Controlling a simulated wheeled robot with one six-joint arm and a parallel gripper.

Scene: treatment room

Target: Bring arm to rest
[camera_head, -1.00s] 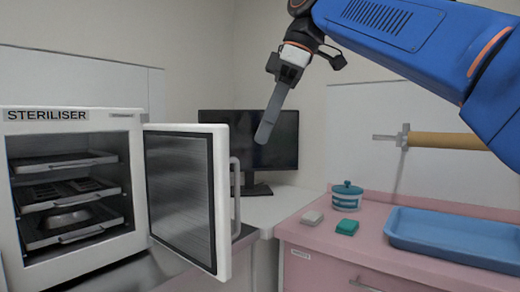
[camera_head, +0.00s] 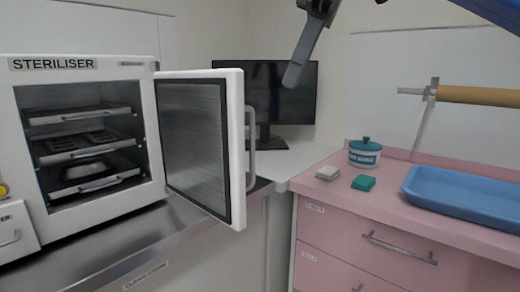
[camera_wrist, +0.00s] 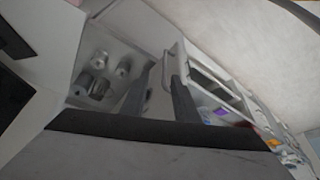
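My gripper (camera_head: 294,74) hangs in the air at the top of the head view, in front of the dark monitor (camera_head: 297,95). It points down and slightly left and touches nothing there. The head view shows its fingers edge-on, as one grey bar. In the wrist view two dark fingers (camera_wrist: 160,92) stand apart, with nothing held between them. Most of my arm is outside the head view; a blue part shows at the top right corner.
The steriliser (camera_head: 125,75) stands at left, its door (camera_head: 236,150) swung open toward the middle. A pink counter (camera_head: 400,212) at right bears a blue tray (camera_head: 470,207), a teal-and-white jar (camera_head: 364,157), a white block (camera_head: 327,172) and a green block (camera_head: 363,183).

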